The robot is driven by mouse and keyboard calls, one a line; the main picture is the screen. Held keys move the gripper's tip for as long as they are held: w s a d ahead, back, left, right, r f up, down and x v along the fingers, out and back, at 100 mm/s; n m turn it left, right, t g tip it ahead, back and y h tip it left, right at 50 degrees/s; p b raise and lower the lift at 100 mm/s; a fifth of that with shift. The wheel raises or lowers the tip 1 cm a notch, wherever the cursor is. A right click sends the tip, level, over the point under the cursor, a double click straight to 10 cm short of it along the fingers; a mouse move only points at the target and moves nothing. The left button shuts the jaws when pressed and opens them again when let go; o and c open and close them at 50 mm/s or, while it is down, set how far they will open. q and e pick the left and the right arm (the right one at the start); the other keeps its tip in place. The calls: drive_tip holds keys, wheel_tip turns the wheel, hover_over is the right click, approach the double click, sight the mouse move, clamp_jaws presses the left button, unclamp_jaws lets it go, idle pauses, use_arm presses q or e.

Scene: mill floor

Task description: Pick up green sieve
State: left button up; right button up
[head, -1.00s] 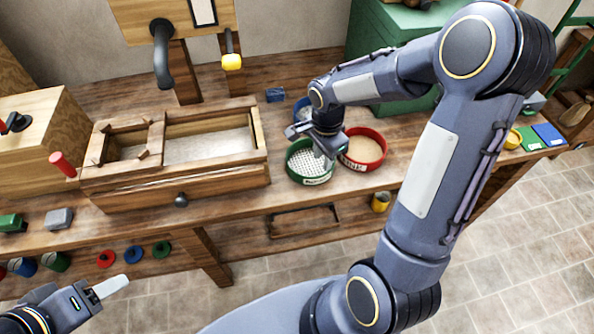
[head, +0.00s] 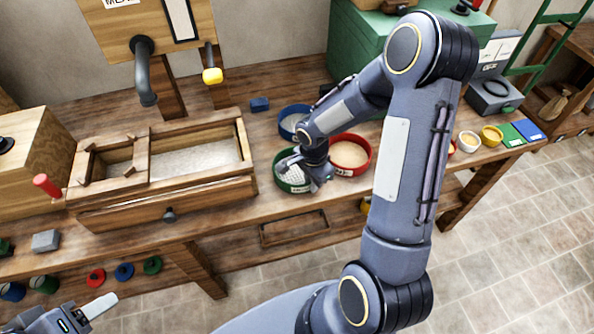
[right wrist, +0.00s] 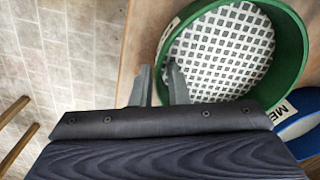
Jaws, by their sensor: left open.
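The green sieve (head: 281,180) stands on the workbench, round with a white perforated mesh and a label on its front. It also shows in the right wrist view (right wrist: 302,50). My right gripper (head: 316,182) is down at the sieve's wall and hides part of it in the head view. In the right wrist view my right gripper's fingers (right wrist: 159,72) stand on either side of the green wall, one inside and one outside, with a small gap between them. My left gripper (head: 98,308) is open and empty at the lower left, away from the bench.
A red sieve (head: 369,157) with tan contents and a blue sieve (head: 284,113) stand close to the green one. A wooden box with a drawer (head: 215,190) is to the left. Bowls (head: 469,141) and coloured pads (head: 528,129) lie at the right.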

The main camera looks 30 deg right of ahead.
clamp_jaws()
drive_tip(key=shift+r, duration=0.2)
drive_tip(key=shift+r, duration=0.2)
wheel_tip(320, 180, up, 2)
drive_tip(key=shift+w+r, duration=0.1)
drive_tip(key=shift+r, duration=0.15)
drive_tip(key=s+a+r+b, duration=0.1)
drive_tip(key=s+a+r, duration=0.2)
drive_tip(key=s+r, duration=0.7)
drive_tip(key=s, duration=0.4)
